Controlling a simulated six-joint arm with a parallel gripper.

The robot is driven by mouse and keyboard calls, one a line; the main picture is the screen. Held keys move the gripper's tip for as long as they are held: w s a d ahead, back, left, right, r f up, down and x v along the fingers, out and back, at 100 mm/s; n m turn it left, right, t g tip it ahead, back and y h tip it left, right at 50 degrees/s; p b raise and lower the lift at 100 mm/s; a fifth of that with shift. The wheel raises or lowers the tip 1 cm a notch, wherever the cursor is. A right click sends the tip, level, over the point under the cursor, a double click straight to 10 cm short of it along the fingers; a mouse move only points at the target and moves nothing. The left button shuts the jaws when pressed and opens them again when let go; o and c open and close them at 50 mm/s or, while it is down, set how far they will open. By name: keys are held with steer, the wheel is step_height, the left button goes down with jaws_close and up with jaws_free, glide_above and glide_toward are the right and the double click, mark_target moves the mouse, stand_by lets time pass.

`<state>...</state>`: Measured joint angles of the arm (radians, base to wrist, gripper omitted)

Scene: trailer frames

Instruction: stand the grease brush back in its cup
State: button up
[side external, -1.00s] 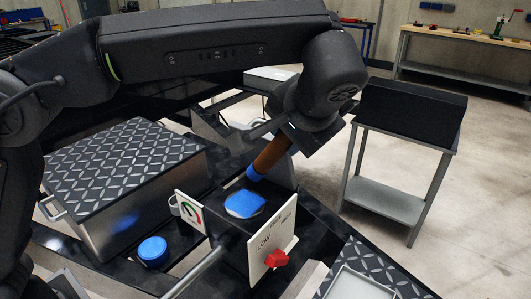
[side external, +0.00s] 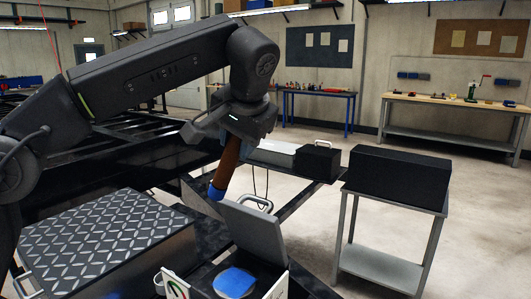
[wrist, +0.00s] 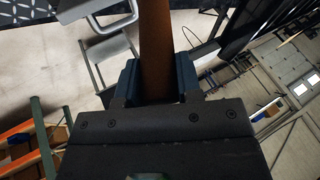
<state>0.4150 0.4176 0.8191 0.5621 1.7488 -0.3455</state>
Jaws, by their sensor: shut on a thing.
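The grease brush (side external: 226,165) has a brown handle and a blue lower end. My gripper (side external: 238,132) is shut on its handle and holds it in the air, slightly tilted, blue end down. The wrist view shows the brown handle (wrist: 156,45) between the two fingers (wrist: 157,82); the blue end is out of that view. Below the brush and apart from it, a round blue surface (side external: 235,282) shows in a box at the bottom edge of the side view. I see no cup that I can make out for certain now.
A grey lid (side external: 252,232) with a handle stands open at the box. A diamond-plate chest (side external: 105,240) is at left. A black box (side external: 398,178) sits on a grey stand (side external: 380,265) at right. Dark frame rails (side external: 140,160) run behind.

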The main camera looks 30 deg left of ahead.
steer(key=s+a+n+g+h, duration=0.15)
steer(key=a+n, duration=0.25)
steer(key=a, duration=0.9)
steer(key=s+a+n+y, duration=0.1)
steer(key=s+a+n, duration=0.25)
steer(key=a, duration=0.85)
step_height(320, 180, down, 31)
steer(key=t+h, duration=0.1)
steer(key=shift+w+n, duration=0.35)
steer(key=shift+w, duration=0.1)
steer(key=shift+f+h, duration=0.1)
steer(key=shift+h, duration=0.15)
steer(key=o, duration=1)
